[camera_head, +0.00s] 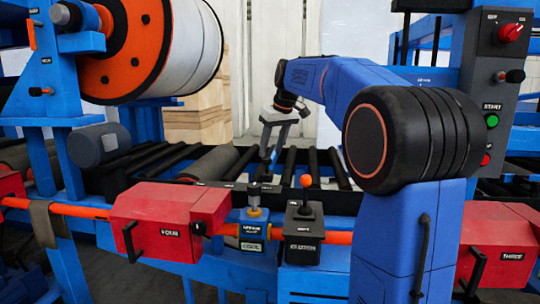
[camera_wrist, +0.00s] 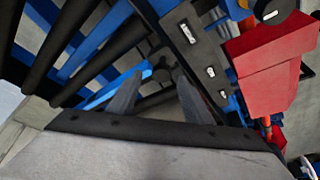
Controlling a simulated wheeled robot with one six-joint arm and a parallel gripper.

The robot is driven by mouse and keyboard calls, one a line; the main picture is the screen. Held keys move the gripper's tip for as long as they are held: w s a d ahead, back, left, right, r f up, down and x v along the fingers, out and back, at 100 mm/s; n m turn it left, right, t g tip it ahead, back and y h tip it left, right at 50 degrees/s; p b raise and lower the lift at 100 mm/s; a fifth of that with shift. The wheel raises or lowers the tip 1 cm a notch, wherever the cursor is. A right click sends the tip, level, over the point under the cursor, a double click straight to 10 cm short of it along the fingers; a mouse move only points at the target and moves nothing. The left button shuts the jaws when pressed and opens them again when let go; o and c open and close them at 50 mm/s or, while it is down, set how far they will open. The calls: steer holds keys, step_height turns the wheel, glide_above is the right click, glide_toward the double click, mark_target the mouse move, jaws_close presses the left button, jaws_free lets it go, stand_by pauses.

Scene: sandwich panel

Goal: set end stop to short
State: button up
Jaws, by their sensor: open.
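The labels are too small to read surely, so I cannot tell for certain which part is the end stop. A blue block with a yellow-collared knob (camera_head: 254,213) stands on the front rail. Next to it is a black box with an upright, orange-tipped lever (camera_head: 305,208). My gripper (camera_head: 271,152) hangs above the roller bed, behind and above these two controls. Its two grey fingers also show in the wrist view (camera_wrist: 158,78), apart, with nothing held between them. A dark round part is visible beyond the fingertips there.
Red boxes (camera_head: 168,220) sit on the orange rail at left and right. A large white roll (camera_head: 198,45) stands upper left. A control panel with a red knob (camera_head: 510,32) and green START button (camera_head: 492,121) is at right. Black rollers (camera_head: 290,160) lie below my gripper.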

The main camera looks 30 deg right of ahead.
steer(key=v, duration=1.4)
steer(key=shift+s+d, duration=0.1)
steer(key=shift+s, duration=0.05)
